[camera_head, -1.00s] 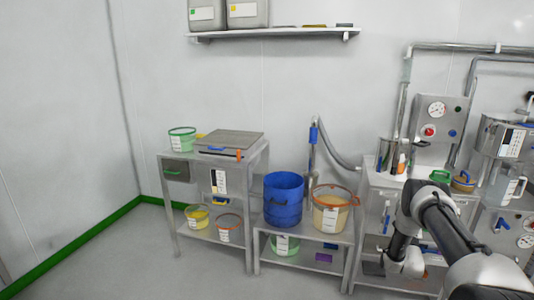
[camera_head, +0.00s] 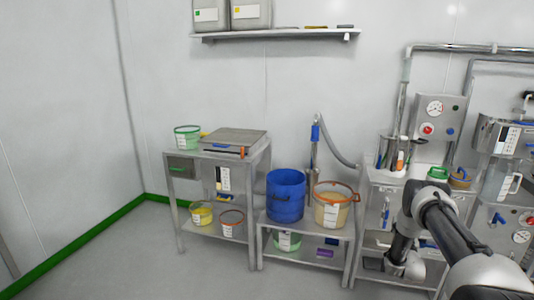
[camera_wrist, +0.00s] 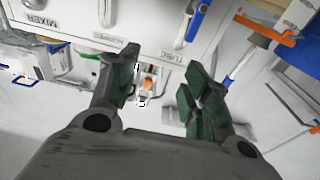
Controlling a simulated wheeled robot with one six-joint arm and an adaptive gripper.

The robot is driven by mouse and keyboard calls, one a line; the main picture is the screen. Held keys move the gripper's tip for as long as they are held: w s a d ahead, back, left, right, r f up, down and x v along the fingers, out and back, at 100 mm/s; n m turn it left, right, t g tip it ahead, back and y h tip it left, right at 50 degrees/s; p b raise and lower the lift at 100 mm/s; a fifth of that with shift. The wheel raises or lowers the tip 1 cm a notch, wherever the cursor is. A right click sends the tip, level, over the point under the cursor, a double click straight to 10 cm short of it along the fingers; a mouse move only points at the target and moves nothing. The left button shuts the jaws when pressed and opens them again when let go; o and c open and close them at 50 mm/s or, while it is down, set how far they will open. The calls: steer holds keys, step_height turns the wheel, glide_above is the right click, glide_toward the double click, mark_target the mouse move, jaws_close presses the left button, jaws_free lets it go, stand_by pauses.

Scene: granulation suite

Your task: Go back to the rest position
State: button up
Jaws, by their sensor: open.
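My gripper (camera_wrist: 158,98) is open in the wrist view, with dark green pads on its two fingers and nothing between them. Behind the gap is a white panel with labels and a small orange-and-white item (camera_wrist: 148,83), which looks farther off. In the head view my arm stands at the lower right, bent in front of the steel cabinet; the gripper's fingers cannot be made out there.
A steel table (camera_head: 175,160) with a flat scale (camera_head: 234,137) and a green-rimmed tub (camera_head: 187,137) stands left. A low stand (camera_head: 302,235) holds a blue bucket (camera_head: 285,195) and an orange-rimmed tub (camera_head: 334,206). A wall shelf (camera_head: 275,35) hangs above. The floor (camera_head: 150,265) at left is clear.

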steer(key=s+a+f+g+y, duration=0.2)
steer(key=s+f+g, duration=0.3)
steer(key=f+g, duration=0.45)
steer(key=s+a+r+n+g+y, duration=0.1)
steer(key=s+a+r, duration=0.6)
steer(key=s+r, duration=0.8)
steer(key=s+a+r+n+g+y, duration=0.1)
steer(key=s+a+r, duration=0.6)
steer(key=s+r, duration=0.9)
steer(key=s+a+r+n+g+y, duration=0.1)
steer(key=s+a+r+g, duration=0.2)
steer(key=s+a+r, duration=0.5)
steer(key=s+v, duration=0.2)
steer(key=v, duration=1.4)
steer(key=shift+d, duration=0.3)
